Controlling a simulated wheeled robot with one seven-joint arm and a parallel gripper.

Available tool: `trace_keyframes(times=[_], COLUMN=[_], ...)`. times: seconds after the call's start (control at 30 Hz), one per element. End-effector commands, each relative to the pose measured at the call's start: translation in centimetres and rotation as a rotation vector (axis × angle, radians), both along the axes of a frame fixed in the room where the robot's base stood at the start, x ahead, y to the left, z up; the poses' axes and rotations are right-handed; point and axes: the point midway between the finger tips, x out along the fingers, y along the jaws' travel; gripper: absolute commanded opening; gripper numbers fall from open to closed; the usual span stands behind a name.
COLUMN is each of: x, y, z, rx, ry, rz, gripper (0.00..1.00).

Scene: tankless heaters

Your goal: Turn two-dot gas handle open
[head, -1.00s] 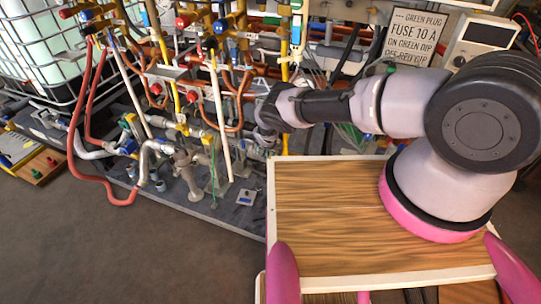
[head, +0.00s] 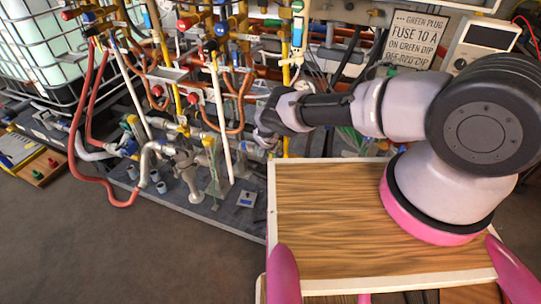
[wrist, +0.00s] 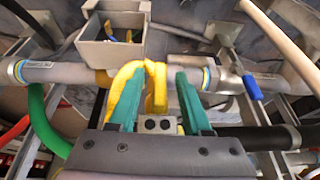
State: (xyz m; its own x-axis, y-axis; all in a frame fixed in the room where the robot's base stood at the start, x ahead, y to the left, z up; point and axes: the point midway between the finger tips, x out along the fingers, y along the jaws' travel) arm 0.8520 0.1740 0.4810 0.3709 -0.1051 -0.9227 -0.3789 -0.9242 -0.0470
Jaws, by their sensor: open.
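In the wrist view, a bent yellow handle (wrist: 156,82) sits on the grey pipe run, between the two green fingers of my gripper (wrist: 158,98). The left finger overlaps its left part, and I cannot tell if they touch. A small light-grey plate with two dark dots (wrist: 158,124) shows just below the yellow handle, between the finger bases. The fingers are apart, with a clear gap to the right finger. In the head view, my gripper is at the pipe rack, mostly hidden behind my own wrist, and the two-dot handle cannot be made out there.
In the wrist view, a grey open box (wrist: 113,52) stands close to the left finger, and a blue-handled valve (wrist: 252,88) sits to the right. Green and black hoses run close below. The head view shows crowded pipes with red knobs (head: 192,98) and a white upright pipe (head: 220,110).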

Motion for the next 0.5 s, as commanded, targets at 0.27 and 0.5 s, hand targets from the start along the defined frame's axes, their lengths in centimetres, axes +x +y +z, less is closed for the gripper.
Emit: trace_keyframes(times=[0.27, 0.5], x=[-0.9, -2.4], y=[0.4, 0.9], z=[2.4, 6.2], rx=[0.001, 0.002], ry=[0.001, 0.0], rz=[-0.003, -0.001], gripper=[0.49, 0.49])
